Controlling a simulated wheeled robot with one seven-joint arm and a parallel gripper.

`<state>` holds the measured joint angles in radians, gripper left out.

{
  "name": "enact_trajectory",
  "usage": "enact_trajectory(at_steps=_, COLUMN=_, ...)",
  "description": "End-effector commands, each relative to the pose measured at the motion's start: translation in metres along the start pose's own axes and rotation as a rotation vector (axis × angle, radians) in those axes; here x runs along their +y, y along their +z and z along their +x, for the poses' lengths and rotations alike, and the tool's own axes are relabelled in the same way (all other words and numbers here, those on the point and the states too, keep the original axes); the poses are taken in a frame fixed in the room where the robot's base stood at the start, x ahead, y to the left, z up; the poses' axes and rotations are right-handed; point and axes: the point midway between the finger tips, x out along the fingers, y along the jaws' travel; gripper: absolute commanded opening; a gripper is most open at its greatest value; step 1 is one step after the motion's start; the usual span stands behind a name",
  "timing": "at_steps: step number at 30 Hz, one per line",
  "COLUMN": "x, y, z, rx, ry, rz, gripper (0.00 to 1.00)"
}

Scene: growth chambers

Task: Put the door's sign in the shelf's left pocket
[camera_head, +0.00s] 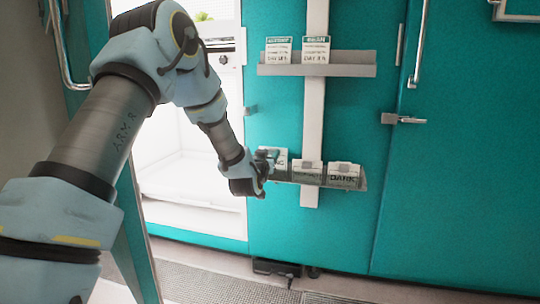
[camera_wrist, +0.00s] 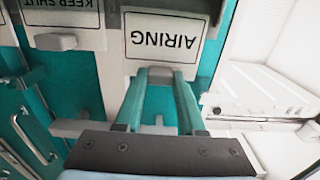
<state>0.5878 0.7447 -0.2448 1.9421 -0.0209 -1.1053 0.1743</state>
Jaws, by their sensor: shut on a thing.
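My gripper (camera_head: 264,168) is at the left end of the lower shelf (camera_head: 362,183) and is shut on the AIRING sign (camera_head: 281,156). In the wrist view, my gripper's fingers (camera_wrist: 166,72) meet the edge of this sign (camera_wrist: 163,38), a white card with a dark border that reads upside down. The sign is at the shelf's left pocket, left of the middle sign. The wrist hides part of it in the head view, so whether its lower edge is seated in the pocket cannot be told.
The KEEP SHUT sign (camera_wrist: 62,12) is beside it in the middle pocket, and the DARK sign (camera_head: 344,172) is at the right. An upper shelf (camera_head: 340,70) holds two signs. An open, lit white chamber (camera_head: 180,175) lies left. A closed teal door (camera_head: 470,170) with a latch stands right.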

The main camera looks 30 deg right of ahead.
Motion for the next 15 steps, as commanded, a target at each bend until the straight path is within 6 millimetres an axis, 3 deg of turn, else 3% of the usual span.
enact_trajectory(at_steps=15, x=0.0000, y=0.0039, z=0.0000, rx=0.000, ry=0.000, rz=0.000, gripper=0.00)
